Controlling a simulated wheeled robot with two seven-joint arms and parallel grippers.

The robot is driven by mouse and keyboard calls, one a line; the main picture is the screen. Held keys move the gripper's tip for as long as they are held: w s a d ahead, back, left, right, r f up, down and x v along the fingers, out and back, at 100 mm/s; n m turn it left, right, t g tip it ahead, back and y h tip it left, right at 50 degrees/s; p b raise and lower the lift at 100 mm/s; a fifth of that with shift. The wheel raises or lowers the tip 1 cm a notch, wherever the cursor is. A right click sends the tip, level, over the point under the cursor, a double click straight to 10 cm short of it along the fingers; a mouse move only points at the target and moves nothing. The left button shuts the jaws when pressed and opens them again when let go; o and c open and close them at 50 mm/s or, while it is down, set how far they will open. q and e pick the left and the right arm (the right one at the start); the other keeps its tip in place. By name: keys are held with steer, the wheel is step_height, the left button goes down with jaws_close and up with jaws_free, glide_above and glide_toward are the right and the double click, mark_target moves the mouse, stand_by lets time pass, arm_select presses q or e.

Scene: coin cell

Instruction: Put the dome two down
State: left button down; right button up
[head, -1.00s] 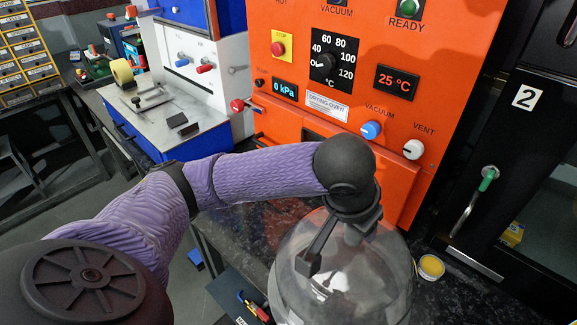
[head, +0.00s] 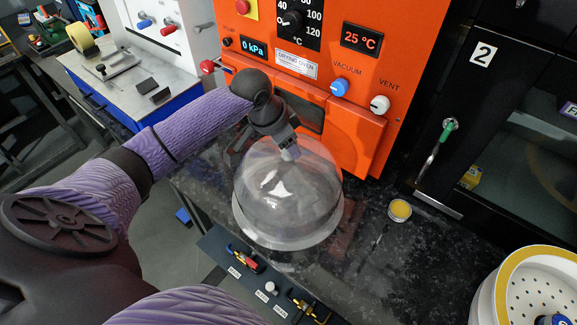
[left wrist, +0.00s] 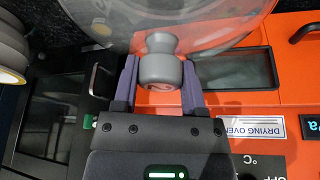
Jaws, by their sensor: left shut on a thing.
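A clear dome (head: 287,205) with a grey knob on top and a wide pale rim is in front of the orange oven, over the dark counter. It looks slightly tilted; I cannot tell whether its rim touches the counter. My left gripper (head: 288,148) is above it, shut on its knob. In the left wrist view the grey knob (left wrist: 160,68) sits between the two fingers of the left gripper (left wrist: 160,88), and the clear dome wall (left wrist: 225,18) shows at the top. My right gripper is not in view.
The orange oven (head: 375,130) stands close behind the dome. A small yellow-topped tin (head: 400,210) is right of it. A white vessel with a yellow rim (head: 490,285) and perforated plate stands at lower right. A panel with valves (head: 270,287) fronts the counter. Counter right of the dome is mostly clear.

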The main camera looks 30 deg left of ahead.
mark_target(283, 156)
arm_select(q)
step_height(283, 156, down, 6)
steer(key=shift+f+b, duration=0.1)
steer(key=shift+b, duration=0.6)
steer(key=shift+c, duration=0.7)
jaws_free()
steer(key=p+v, duration=0.3)
steer(key=v, duration=0.9)
steer(key=shift+p, duration=0.3)
